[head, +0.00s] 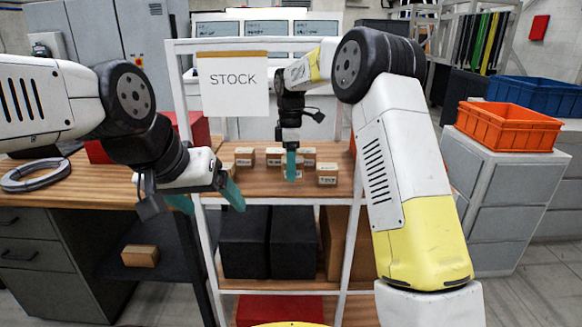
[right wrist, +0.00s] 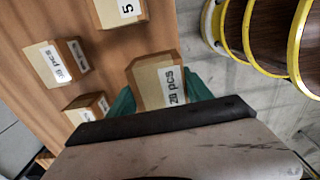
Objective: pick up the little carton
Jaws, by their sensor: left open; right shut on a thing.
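Several little cartons stand on the wooden top shelf of the STOCK rack, among them one at the right (head: 327,174) and one at the left (head: 244,156). My right gripper (head: 291,166) reaches down among them. In the right wrist view, the right gripper (right wrist: 160,95) is shut on a little carton (right wrist: 150,84) labelled "20 pcs", with a teal finger on each side. In the head view the fingers mostly hide that carton. I cannot tell whether it is clear of the shelf. My left gripper (head: 209,199) is open and empty, in front of the rack's left post.
In the right wrist view, other cartons sit close by: one marked "5" (right wrist: 122,12), one at the left (right wrist: 56,62) and one lower left (right wrist: 87,107). A STOCK sign (head: 233,84) hangs above the shelf. An orange crate (head: 508,127) stands on drawers at right.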

